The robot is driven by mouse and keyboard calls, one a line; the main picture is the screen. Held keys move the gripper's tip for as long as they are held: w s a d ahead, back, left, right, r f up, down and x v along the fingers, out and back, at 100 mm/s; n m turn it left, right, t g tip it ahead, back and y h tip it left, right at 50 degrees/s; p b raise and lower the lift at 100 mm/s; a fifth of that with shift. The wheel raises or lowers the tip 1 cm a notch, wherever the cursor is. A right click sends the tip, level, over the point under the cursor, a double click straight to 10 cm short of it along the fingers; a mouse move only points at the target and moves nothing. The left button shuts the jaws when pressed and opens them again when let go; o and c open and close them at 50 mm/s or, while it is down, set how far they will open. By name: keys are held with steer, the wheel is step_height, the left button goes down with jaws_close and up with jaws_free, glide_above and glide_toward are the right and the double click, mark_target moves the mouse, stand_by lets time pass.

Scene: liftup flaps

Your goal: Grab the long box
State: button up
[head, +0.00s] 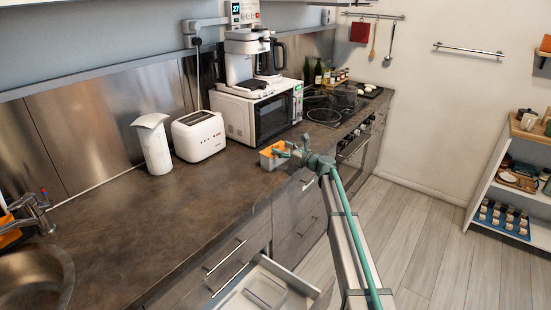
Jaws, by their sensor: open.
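A small grey box with an orange top or contents (267,161) stands on the dark countertop, near its front edge and in front of the microwave. I cannot tell for sure whether it is the long box. My gripper (284,150), at the end of my green and grey arm, is open and reaches left at the box's right side. Its fingers overlap the box in the picture, and I cannot tell whether they touch it. Part of the box's right end is hidden behind the gripper.
A white microwave (262,112) with a coffee maker (240,60) on top stands behind the box. A toaster (198,136) and a white kettle (154,146) stand to the left. A drawer (262,292) is open below. The front-left counter is clear.

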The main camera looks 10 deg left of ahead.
mark_target(277, 145)
steer(key=p+x, duration=0.1)
steer(key=x, duration=0.3)
steer(key=shift+w, duration=0.1)
steer(key=shift+r, duration=0.1)
jaws_close()
